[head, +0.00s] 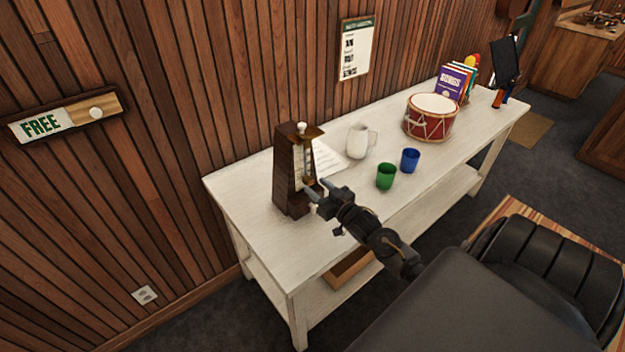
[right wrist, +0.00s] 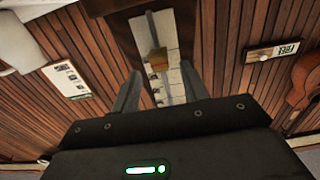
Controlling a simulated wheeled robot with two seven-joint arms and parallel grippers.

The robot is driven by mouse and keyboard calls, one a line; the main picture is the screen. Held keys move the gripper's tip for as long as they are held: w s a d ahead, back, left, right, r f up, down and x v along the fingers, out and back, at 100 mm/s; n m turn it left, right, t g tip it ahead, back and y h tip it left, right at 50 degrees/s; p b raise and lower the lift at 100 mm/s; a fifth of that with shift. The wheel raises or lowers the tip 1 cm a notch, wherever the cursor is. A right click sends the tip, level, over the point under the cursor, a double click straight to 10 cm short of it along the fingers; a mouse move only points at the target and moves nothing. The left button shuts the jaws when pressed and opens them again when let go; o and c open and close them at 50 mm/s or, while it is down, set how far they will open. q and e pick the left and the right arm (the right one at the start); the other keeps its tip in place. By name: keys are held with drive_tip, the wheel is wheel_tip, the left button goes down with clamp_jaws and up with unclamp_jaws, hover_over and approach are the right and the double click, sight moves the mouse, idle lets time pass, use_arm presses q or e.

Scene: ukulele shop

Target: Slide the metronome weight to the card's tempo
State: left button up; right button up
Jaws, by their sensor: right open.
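The dark wooden metronome (head: 285,180) stands upright on the near left part of the white table, its pale scale facing my right gripper. A brass-coloured piece (head: 313,132), which looks like the weight, shows near its top. In the right wrist view a brass block (right wrist: 158,61) lies in front of the white scale strip (right wrist: 153,30). My right gripper (head: 321,188) is open in front of the metronome. Its fingers (right wrist: 160,78) appear on either side of the strip; contact is not visible. A white sheet (head: 327,160) lies behind the metronome; its print is unreadable. My left gripper is out of view.
A white mug (head: 358,141), a green cup (head: 386,176) and a blue cup (head: 410,160) stand right of the metronome. A red drum (head: 430,118) and books (head: 452,84) are farther along. The table (head: 268,243) is clear at its near left end.

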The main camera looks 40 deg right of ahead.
sight(311, 181)
drive_tip(key=shift+w, duration=1.7)
clamp_jaws()
drive_tip(key=shift+r, duration=0.1)
